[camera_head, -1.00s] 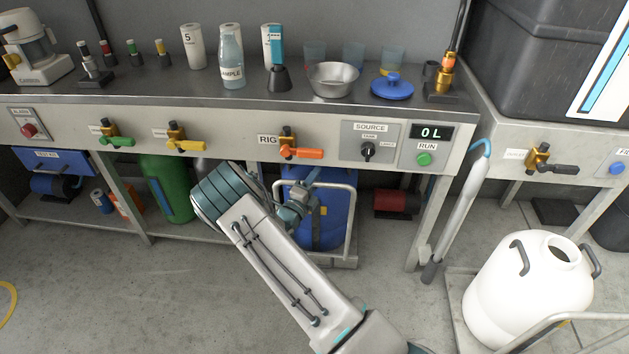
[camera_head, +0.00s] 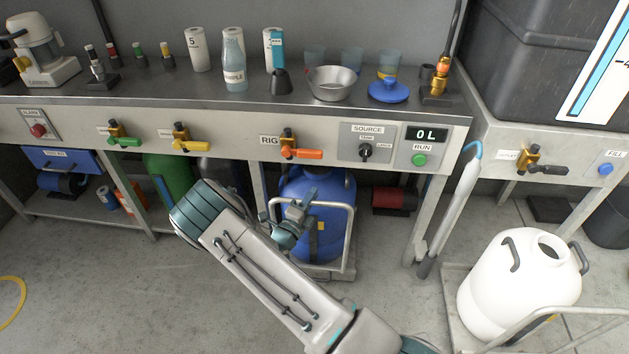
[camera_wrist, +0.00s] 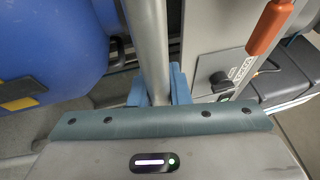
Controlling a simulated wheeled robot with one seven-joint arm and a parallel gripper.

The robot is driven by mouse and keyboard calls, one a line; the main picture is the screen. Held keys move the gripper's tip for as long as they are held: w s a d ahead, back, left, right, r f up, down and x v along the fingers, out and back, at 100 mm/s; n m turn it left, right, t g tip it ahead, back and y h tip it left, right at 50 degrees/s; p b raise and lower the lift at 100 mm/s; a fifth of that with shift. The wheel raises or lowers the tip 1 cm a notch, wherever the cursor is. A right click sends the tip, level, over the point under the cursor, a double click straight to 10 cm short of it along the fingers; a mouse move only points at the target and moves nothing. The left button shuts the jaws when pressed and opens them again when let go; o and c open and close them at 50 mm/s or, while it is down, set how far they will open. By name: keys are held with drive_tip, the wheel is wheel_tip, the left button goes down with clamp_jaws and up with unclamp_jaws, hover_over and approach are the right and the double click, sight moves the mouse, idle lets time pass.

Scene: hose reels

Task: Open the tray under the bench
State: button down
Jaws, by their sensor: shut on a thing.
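The tray is a low grey platform (camera_head: 332,273) on the floor under the bench (camera_head: 385,113), with a tubular grey handle frame (camera_head: 350,235) at its front. A big blue keg (camera_head: 335,225) stands on it, partly behind the handle and my arm. My gripper (camera_head: 304,203) is at the upper part of the handle frame. In the wrist view, my gripper's blue fingers (camera_wrist: 158,88) are shut on the grey handle tube (camera_wrist: 149,35), with the blue keg (camera_wrist: 50,50) to the left. The exact contact is small in the head view.
A bench leg (camera_head: 425,215) stands to the right of the tray. A white can (camera_head: 520,285) sits on a low cart farther right. A grey wand (camera_head: 455,215) hangs by the leg. Green cylinder (camera_head: 172,190) and red reel (camera_head: 393,197) are underneath.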

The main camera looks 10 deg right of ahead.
drive_tip(key=s+a+p, duration=0.3)
drive_tip(key=s+a, duration=0.1)
drive_tip(key=s, duration=0.9)
drive_tip(key=s+a+p, duration=0.3)
drive_tip(key=s+a, duration=0.1)
drive_tip(key=s, duration=0.9)
drive_tip(key=shift+a, duration=0.25)
drive_tip(key=c, duration=1.4)
unclamp_jaws()
drive_tip(key=shift+o, duration=0.2)
drive_tip(key=v, duration=1.3)
drive_tip(key=shift+s+a, duration=0.2)
drive_tip(key=shift+s, duration=0.15)
